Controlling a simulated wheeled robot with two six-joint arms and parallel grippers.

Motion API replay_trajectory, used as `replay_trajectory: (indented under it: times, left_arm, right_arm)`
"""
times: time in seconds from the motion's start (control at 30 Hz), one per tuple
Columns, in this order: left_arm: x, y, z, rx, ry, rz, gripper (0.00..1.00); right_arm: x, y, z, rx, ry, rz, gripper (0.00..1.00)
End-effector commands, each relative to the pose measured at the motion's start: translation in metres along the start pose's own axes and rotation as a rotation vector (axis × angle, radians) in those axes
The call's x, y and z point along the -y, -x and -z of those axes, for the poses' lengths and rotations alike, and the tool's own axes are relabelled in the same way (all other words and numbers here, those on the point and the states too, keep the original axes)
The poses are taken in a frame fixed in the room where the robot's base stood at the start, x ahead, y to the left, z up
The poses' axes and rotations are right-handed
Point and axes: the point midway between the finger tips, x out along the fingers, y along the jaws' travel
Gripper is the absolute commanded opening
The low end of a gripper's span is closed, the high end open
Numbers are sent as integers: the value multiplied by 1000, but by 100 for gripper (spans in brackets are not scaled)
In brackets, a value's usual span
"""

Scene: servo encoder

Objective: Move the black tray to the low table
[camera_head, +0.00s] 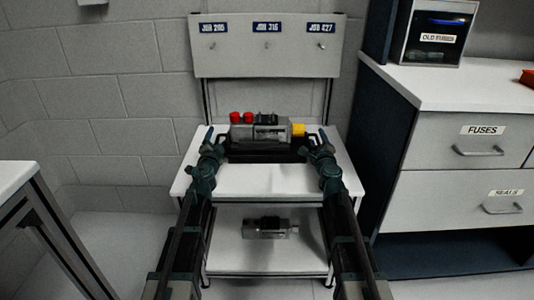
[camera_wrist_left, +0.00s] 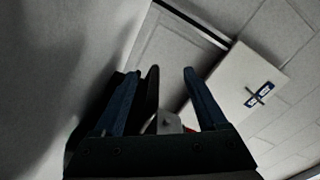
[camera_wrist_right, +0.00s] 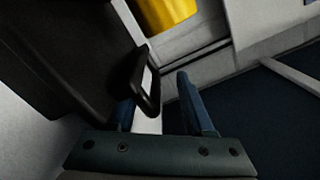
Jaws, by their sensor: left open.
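The black tray (camera_head: 262,157) lies on the upper white shelf of a stand and carries a grey motor unit (camera_head: 270,131) with red caps and a yellow end. My left gripper (camera_head: 214,138) is at the tray's left end, open; in the left wrist view a dark bar (camera_wrist_left: 151,92) shows between its fingers. My right gripper (camera_head: 318,139) is at the right end, open; in the right wrist view the tray's black handle (camera_wrist_right: 147,88) lies between its fingers, with a gap to the right finger. A white-topped table (camera_head: 14,178) stands at the left edge, mostly out of view.
A second grey motor unit (camera_head: 268,228) is on the stand's lower shelf (camera_head: 262,262). A backboard (camera_head: 266,58) with labelled hooks rises behind. A drawer cabinet (camera_head: 452,158) stands close on the right. Floor is clear between stand and left table.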

Motion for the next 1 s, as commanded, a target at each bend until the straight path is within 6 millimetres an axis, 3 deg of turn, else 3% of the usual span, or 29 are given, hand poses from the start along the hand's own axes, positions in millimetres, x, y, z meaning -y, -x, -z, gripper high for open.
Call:
replay_trajectory:
  times: [0.27,0.63,0.8,1.0]
  left_arm:
    - [-1,35,2,-5,2,-3,77]
    - [-1,108,2,-4,1,-4,77]
    - [-1,120,2,-3,1,-3,77]
    - [-1,119,1,-3,1,-3,77]
  right_arm:
    - [0,0,-1,1,-1,-1,50]
    - [0,0,-1,1,-1,-1,50]
    - [0,0,-1,1,-1,-1,50]
    - [0,0,-1,1,-1,-1,50]
